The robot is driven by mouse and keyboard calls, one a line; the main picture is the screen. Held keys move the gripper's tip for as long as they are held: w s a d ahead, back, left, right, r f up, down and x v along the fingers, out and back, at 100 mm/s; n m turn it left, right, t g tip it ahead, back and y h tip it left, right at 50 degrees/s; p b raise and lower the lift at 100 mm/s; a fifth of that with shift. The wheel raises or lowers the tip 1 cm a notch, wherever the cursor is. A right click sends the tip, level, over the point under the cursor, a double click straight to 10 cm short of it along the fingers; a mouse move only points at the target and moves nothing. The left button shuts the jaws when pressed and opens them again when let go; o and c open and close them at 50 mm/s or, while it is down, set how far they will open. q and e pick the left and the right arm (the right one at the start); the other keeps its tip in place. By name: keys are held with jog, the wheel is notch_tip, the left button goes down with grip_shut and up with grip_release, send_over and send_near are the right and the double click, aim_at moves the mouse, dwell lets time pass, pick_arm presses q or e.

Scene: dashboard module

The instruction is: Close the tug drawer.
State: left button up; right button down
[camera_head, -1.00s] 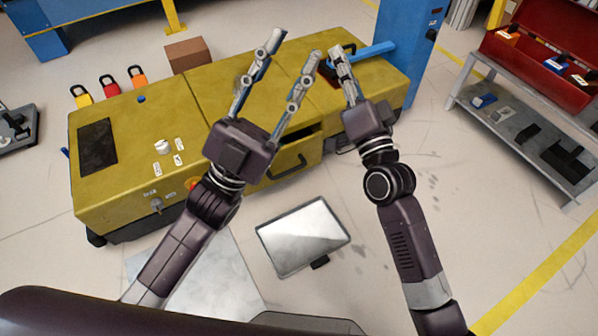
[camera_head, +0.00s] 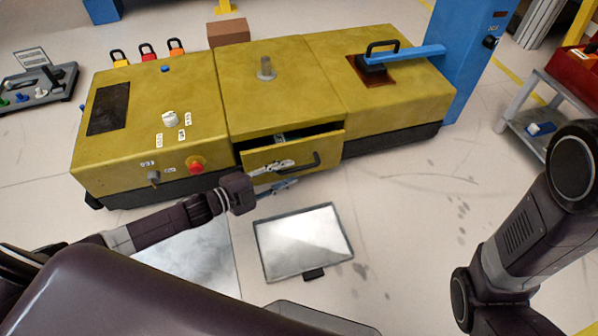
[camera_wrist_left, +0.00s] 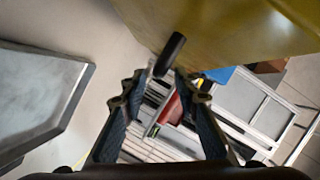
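The yellow tug (camera_head: 270,85) stands across the middle of the head view. Its drawer (camera_head: 333,147) is partly open, sticking out toward me, with a dark gap above its front panel. A black handle (camera_head: 314,163) is on the drawer front. My left gripper (camera_head: 293,173) is in front of the drawer, beside the handle, with its fingers spread. In the left wrist view the fingers (camera_wrist_left: 154,85) are apart, and the dark handle (camera_wrist_left: 170,53) appears just beyond the tips. Whether they touch it I cannot tell. My right gripper is out of view.
A silver-topped tray (camera_head: 303,242) lies on the floor before the drawer. A blue post (camera_head: 468,60) stands at the tug's right end. A shelf cart (camera_head: 540,115) is at the right. The floor right of the tray is clear.

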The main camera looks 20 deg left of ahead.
aim_at(292, 172)
pick_arm(q)
jog(key=shift+b+x, duration=0.85)
jog(key=shift+x, duration=1.3)
jog(key=shift+c, duration=0.7)
grip_shut()
